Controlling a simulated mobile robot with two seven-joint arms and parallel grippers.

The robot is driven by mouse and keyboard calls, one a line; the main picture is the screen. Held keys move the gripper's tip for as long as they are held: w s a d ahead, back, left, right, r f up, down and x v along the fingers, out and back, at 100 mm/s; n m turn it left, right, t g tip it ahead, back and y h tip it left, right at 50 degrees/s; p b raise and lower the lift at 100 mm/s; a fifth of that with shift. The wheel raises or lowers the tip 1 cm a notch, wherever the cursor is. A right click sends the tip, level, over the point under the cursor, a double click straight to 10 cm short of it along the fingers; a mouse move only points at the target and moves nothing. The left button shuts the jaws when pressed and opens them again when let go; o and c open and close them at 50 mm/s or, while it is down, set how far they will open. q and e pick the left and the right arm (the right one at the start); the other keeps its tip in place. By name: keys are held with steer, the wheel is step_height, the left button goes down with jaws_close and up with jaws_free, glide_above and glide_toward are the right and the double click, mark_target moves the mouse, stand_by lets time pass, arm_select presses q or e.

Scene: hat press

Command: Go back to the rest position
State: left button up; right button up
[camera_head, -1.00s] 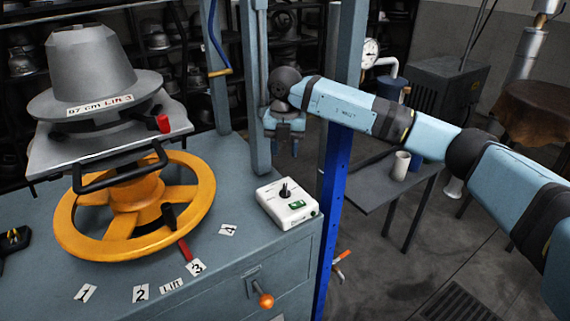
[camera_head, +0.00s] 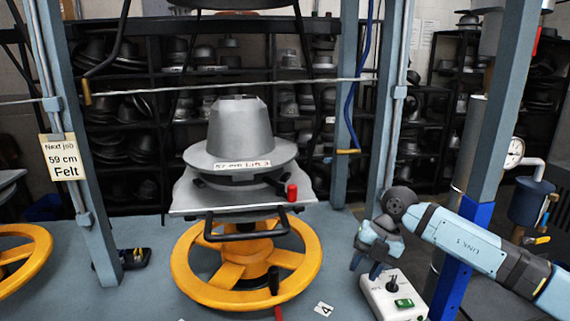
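My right arm comes in from the right in the head view. Its gripper (camera_head: 371,262) hangs pointing down just above and behind the white control box (camera_head: 393,297), near the press post. The fingers look apart with nothing visible between them, and the gripper seems clear of the box. My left gripper does not show. The grey metal hat form (camera_head: 237,132) labelled "57 cm Lift 3" sits upright on its plate above the yellow handwheel (camera_head: 190,279).
Blue-grey press posts (camera_head: 78,150) stand left and right of the hat form. A sign (camera_head: 62,165) reads "Next job 59 cm Felt". Shelves of hat forms (camera_head: 120,145) fill the back. A second yellow wheel (camera_head: 22,252) is at the left edge. A pressure gauge (camera_head: 514,152) is at right.

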steer(key=s+a+f+m+t+y, duration=0.1)
steer(key=s+a+m+t+y, duration=0.1)
steer(key=s+a+y, duration=0.55)
steer(key=s+a+f+m+t+y, duration=0.1)
steer(key=s+a+m+y, duration=0.1)
steer(key=s+a+y, duration=0.5)
steer(key=s+d+f+m+t+h, duration=0.1)
steer(key=d+f+m+t+h, duration=0.25)
steer(key=m+t, duration=0.5)
steer(key=s+d+f+m+t+h, duration=0.1)
steer(key=d+f+m+t+h, duration=0.1)
steer(key=f+m+t+h, duration=0.6)
steer(key=s+d+f+m+g+h, duration=0.2)
steer(key=s+d+f+m+g, duration=0.2)
steer(key=s+f, duration=0.25)
steer(key=s+d+f+m+g+h, duration=0.25)
steer(key=s+f+m+g, duration=0.2)
steer(key=s, duration=0.25)
arm_select(q)
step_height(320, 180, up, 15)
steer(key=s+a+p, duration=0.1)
steer(key=p, duration=1.9)
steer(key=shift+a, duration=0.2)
arm_select(e)
step_height(320, 180, up, 15)
steer(key=s+d+t, duration=0.1)
steer(key=d, duration=0.1)
steer(key=shift+s, duration=0.25)
